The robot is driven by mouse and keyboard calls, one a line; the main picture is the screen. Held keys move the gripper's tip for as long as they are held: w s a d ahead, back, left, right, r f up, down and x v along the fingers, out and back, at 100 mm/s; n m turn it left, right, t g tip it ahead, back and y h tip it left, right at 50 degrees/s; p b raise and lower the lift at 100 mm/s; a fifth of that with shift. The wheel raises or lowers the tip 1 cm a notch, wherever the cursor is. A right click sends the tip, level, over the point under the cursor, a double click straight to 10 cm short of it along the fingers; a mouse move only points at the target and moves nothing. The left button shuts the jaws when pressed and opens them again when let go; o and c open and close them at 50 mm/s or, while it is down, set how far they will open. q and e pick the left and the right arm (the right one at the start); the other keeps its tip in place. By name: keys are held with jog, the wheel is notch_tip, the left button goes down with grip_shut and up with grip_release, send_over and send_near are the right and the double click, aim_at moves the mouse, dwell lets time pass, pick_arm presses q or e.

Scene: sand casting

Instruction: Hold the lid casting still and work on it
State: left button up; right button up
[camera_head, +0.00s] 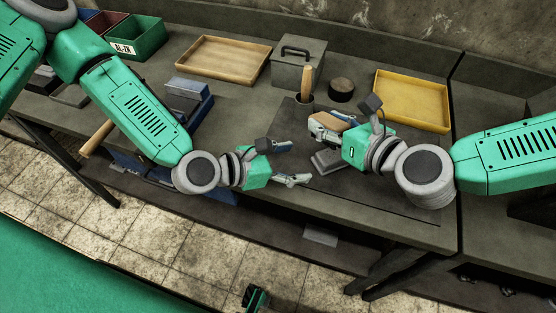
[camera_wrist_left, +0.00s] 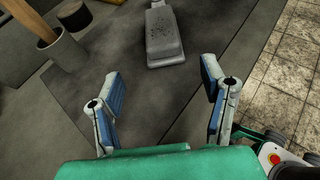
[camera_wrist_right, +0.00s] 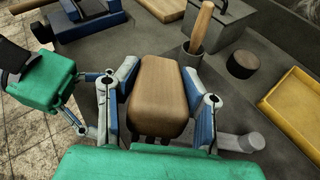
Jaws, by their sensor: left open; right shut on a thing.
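The lid casting, a grey metal piece (camera_head: 327,160), lies on a dark mat (camera_head: 385,192) on the bench. In the left wrist view the casting (camera_wrist_left: 163,38) is ahead of the fingers and apart from them. My left gripper (camera_head: 287,163) is open and empty, to the left of the casting; its spread fingers (camera_wrist_left: 162,76) also show in its wrist view. My right gripper (camera_head: 333,124) is shut on a brown wooden block, which looks like a brush (camera_wrist_right: 158,88), held above and behind the casting. Dark bristle-like parts show under it. Its contact with anything below is hidden.
A cup with a wooden-handled tool (camera_head: 306,83), a dark round block (camera_head: 341,90) and a grey handled box (camera_head: 297,74) stand behind the grippers. A wooden tray (camera_head: 222,58) and yellow tray (camera_head: 411,103) lie at the back. A blue vise (camera_head: 189,99) stands left.

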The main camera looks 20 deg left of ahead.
aim_at(318, 159)
pick_arm(q)
jog(key=x, duration=0.7)
jog(key=shift+s+d+r, duration=0.1)
jog(key=shift+s+d, duration=0.15)
jog(key=shift+w+d, duration=0.25)
jog(key=shift+w+f, duration=0.3)
jog(key=shift+a, duration=0.2)
jog(key=shift+d, duration=0.4)
jog(key=c, duration=1.5)
jog(key=shift+a, duration=0.1)
jog(key=o, duration=1.5)
jog(key=shift+a, duration=0.15)
jog(key=shift+o, duration=0.2)
jog(key=c, duration=0.8)
